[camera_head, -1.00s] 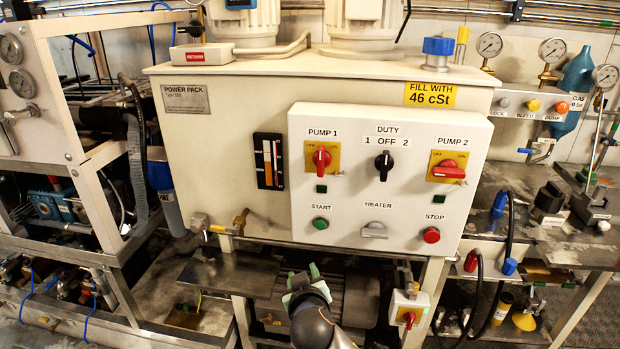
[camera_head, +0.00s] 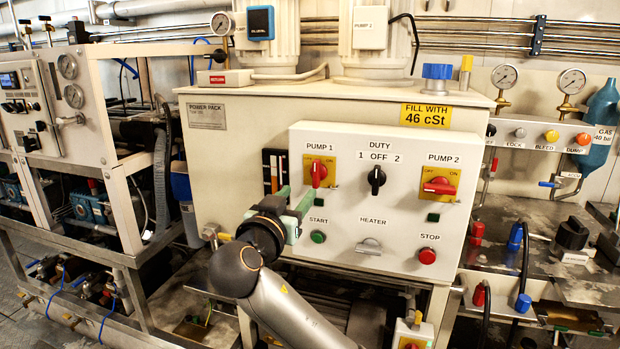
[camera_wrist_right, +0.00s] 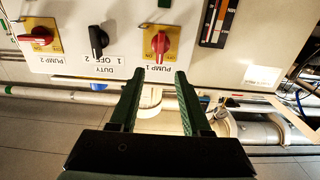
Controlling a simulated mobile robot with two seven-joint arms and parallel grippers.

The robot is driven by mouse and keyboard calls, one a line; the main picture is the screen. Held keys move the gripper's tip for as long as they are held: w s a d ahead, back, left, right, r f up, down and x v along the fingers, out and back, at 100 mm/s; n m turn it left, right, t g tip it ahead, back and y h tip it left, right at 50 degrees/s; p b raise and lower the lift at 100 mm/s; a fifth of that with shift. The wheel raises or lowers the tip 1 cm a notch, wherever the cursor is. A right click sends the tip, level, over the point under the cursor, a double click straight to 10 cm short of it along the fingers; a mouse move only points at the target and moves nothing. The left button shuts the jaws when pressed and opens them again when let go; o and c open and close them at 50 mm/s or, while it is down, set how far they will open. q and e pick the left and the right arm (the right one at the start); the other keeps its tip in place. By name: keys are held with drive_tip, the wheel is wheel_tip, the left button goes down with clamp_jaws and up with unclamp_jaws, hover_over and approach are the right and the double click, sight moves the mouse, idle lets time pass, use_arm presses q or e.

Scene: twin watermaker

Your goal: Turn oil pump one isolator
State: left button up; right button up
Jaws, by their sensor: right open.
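The pump one isolator is a red handle on a yellow plate (camera_head: 319,172) under the PUMP 1 label, on the white control panel. Its handle stands roughly upright. In the right wrist view, which is upside down, the pump one isolator (camera_wrist_right: 160,43) lies just beyond the fingertips, roughly centred between them. My right gripper (camera_head: 296,200), with green fingers, is in front of the panel, to the lower left of the isolator in the head view. In the wrist view my right gripper (camera_wrist_right: 157,78) is open and empty, apart from the handle. My left gripper is not in view.
The black duty knob (camera_head: 376,181) and the red pump two isolator (camera_head: 439,187), its handle lying sideways, are to the right. The green start button (camera_head: 318,237) sits below, with a grey heater switch (camera_head: 369,246) and red stop button (camera_head: 427,256).

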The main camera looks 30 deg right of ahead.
sight(315, 173)
drive_tip(key=p+x, duration=0.1)
drive_tip(key=x, duration=1)
drive_tip(key=shift+w+d, duration=0.25)
clamp_jaws()
